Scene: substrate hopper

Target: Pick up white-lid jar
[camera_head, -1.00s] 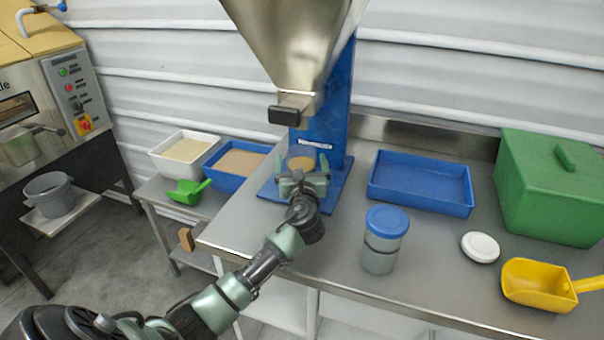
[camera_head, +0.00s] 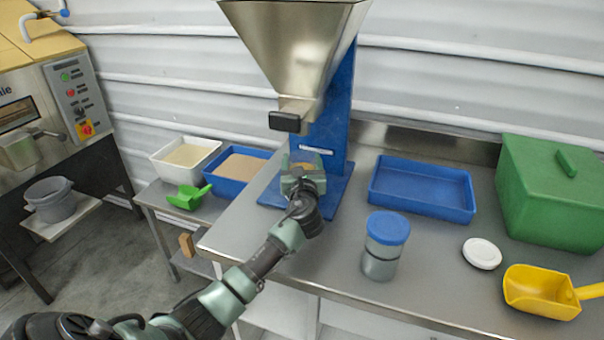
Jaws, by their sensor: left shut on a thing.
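My left gripper (camera_head: 303,177) reaches under the hopper spout and is shut on an open jar (camera_head: 306,167). The jar stands at the blue hopper stand with brown material showing at its top; the fingers hide most of its sides. I cannot tell whether it is lifted off the base. A loose white lid (camera_head: 482,253) lies flat on the steel table at the right, apart from any jar. My right gripper is not in view.
The steel hopper (camera_head: 300,50) hangs directly above the gripper. A blue-lid jar (camera_head: 383,262) stands to the right of my arm. Behind it are a blue tray (camera_head: 422,188) and a green bin (camera_head: 550,200). A yellow scoop (camera_head: 540,290) lies at the right.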

